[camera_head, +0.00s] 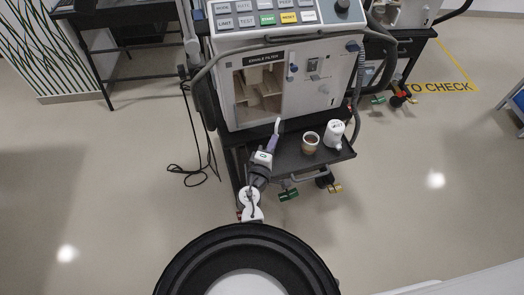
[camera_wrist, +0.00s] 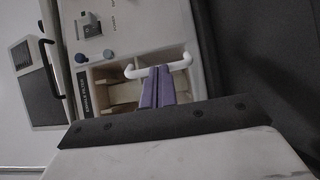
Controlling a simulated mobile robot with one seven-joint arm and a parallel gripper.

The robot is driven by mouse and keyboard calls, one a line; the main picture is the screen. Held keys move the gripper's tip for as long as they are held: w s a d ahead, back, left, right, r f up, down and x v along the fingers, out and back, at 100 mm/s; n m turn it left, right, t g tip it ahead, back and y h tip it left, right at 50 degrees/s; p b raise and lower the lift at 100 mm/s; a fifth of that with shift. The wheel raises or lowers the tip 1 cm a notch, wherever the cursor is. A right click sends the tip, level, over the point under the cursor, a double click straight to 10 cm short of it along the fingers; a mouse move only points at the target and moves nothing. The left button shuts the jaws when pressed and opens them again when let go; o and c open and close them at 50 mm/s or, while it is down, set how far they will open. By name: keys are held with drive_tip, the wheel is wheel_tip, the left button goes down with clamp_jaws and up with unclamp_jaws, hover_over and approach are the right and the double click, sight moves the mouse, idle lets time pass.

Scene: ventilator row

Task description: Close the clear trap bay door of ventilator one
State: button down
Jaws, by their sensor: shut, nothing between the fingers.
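The ventilator (camera_head: 305,105) in front of me has a bay (camera_head: 240,92) labelled "EXHALE FILTER", with pale parts inside. The bay also shows in the wrist view (camera_wrist: 110,75). A white bar handle (camera_wrist: 182,64) crosses the bay there. The clear door's panel is hard to make out, so I cannot tell its angle. My gripper (camera_head: 277,122) is just in front of and below the bay. Its purple fingers (camera_wrist: 157,84) are shut and empty, close to the handle. I cannot tell if they touch it.
A dark shelf (camera_head: 322,165) under the ventilator holds a brown-filled cup (camera_head: 310,142) and a white container (camera_head: 334,133), right of my gripper. A grey hose (camera_head: 212,62) arches round the ventilator. A black cable (camera_head: 190,172) lies on the floor at left. Another cart (camera_head: 404,42) stands behind at right.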

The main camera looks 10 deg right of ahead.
sight(282, 129)
drive_tip(key=shift+n+y, duration=0.3)
drive_tip(key=shift+y, duration=0.2)
drive_tip(key=x, duration=0.2)
drive_tip(key=d+x, duration=0.1)
drive_tip(key=x, duration=0.1)
drive_tip(key=b+x, duration=0.1)
drive_tip(key=x, duration=0.2)
drive_tip(key=shift+s+d+r, duration=0.1)
drive_tip(key=shift+s+d, duration=0.05)
drive_tip(key=shift+s, duration=0.2)
drive_tip(key=shift+x, duration=1.25)
drive_tip(key=shift+w, duration=0.15)
drive_tip(key=shift+a, duration=0.2)
